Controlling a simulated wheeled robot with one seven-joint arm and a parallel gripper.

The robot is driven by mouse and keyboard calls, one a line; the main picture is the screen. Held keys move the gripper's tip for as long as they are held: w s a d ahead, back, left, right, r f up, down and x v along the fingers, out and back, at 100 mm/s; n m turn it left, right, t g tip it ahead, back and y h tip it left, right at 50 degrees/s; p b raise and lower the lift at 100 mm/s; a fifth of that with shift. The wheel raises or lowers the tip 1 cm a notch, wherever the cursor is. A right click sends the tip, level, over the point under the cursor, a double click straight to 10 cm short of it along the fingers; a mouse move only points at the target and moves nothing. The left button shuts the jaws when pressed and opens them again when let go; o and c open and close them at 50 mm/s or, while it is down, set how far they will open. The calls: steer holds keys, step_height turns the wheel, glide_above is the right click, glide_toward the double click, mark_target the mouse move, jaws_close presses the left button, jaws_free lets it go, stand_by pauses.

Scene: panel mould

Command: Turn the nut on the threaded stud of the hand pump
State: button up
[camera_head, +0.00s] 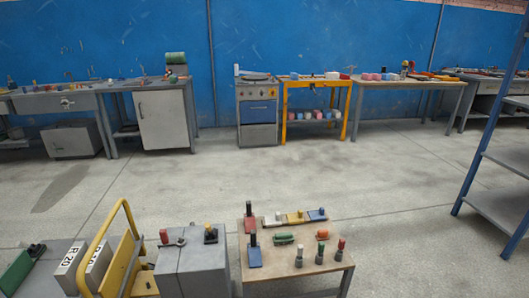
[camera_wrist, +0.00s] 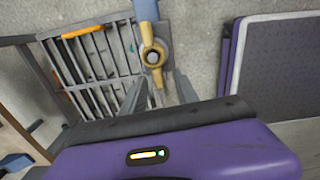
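In the wrist view a brass-coloured nut (camera_wrist: 148,36) with arms sits around a round grey stud end (camera_wrist: 153,57). A blue-grey bar (camera_wrist: 146,9), perhaps part of the hand pump, runs up from it to the top edge. My gripper (camera_wrist: 158,86) is open, its two grey fingers apart on either side of the nut's lower arm. Whether a finger touches the brass cannot be told. The rest of the pump cannot be made out. My gripper does not show in the head view, and I cannot pick out the pump there.
In the wrist view a grey slatted rack (camera_wrist: 97,65) lies left of the nut and a purple-edged panel (camera_wrist: 280,55) right. In the head view a low wooden table (camera_head: 285,268) bears several small objects beside a grey cabinet (camera_head: 190,265) and a yellow-handled trolley (camera_head: 130,250). The floor beyond is clear.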

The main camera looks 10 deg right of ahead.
jaws_close()
steer(key=shift+w+m+p, duration=0.25)
steer(key=shift+w+m, duration=0.05)
steer(key=shift+m, duration=0.55)
steer(key=shift+w+m+p, duration=0.25)
steer(key=shift+w+m, duration=0.05)
steer(key=shift+m, duration=0.55)
steer(key=shift+w+d+r+m, duration=0.1)
steer(key=shift+w+m, duration=0.2)
steer(key=shift+m, duration=0.6)
steer(key=shift+w+d+m+p, duration=0.15)
steer(key=shift+w+m+p, duration=0.15)
steer(key=shift+m, duration=0.5)
